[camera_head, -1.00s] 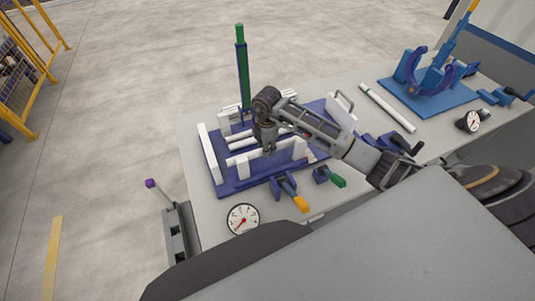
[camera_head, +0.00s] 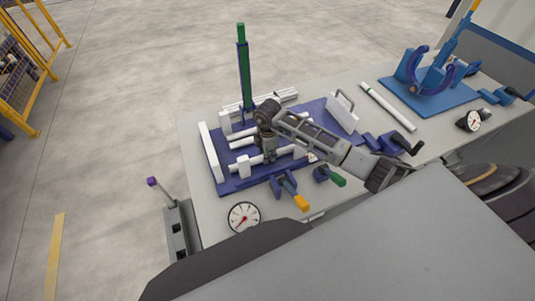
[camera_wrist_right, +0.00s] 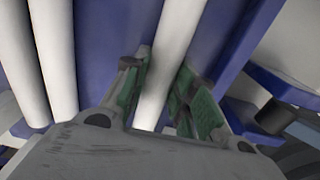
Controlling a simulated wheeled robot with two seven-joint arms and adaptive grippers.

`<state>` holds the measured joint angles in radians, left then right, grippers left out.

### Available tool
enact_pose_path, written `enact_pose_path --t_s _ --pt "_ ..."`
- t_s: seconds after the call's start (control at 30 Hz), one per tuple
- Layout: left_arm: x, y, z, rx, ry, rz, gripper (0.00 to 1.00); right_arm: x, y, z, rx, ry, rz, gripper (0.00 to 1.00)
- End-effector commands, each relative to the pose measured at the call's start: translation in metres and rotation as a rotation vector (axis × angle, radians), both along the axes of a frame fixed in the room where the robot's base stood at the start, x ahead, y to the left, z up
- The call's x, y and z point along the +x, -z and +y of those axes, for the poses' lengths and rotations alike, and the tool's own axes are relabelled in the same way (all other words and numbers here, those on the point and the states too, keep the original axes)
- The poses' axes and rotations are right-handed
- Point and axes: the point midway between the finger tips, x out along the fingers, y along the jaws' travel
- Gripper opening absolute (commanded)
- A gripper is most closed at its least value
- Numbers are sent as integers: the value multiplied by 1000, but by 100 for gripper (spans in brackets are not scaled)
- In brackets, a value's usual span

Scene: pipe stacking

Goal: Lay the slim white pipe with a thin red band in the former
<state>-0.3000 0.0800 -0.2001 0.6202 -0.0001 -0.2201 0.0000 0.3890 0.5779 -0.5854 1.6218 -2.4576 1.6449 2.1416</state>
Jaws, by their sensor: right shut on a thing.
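The former appears to be the blue base (camera_head: 232,186) with white side walls and posts on the table. Several white pipes (camera_head: 243,143) lie across it. My right gripper (camera_head: 268,158) is low over the front half of the base. In the right wrist view its green-padded fingers (camera_wrist_right: 158,98) are shut on a slim white pipe (camera_wrist_right: 174,40), one on each side. Two other white pipes (camera_wrist_right: 52,50) run to the left of it, apart from the held one. No red band shows; the gripper hides part of the held pipe. My left gripper is out of view.
A green post (camera_head: 243,75) rises at the back of the base. A white plate with a handle (camera_head: 341,112) stands at its right. A loose white pipe (camera_head: 388,106) lies farther right, near a blue cradle (camera_head: 432,75). Clamps and a dial (camera_head: 243,216) line the front.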

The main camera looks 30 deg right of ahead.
Motion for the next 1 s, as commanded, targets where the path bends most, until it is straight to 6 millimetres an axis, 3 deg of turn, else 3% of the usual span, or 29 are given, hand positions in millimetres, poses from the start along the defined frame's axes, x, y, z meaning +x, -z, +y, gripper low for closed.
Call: enact_pose_path --t_s 0.4,0.43,0.57,1.0 --pt "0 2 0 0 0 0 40 0 3 0 0 0 -1 1" --pt "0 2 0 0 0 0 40 0 3 0 0 0 -1 31" --pt "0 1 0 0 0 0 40 0 3 0 0 0 -1 47" --pt "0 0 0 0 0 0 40 0 0 0 0 0 -1 48"
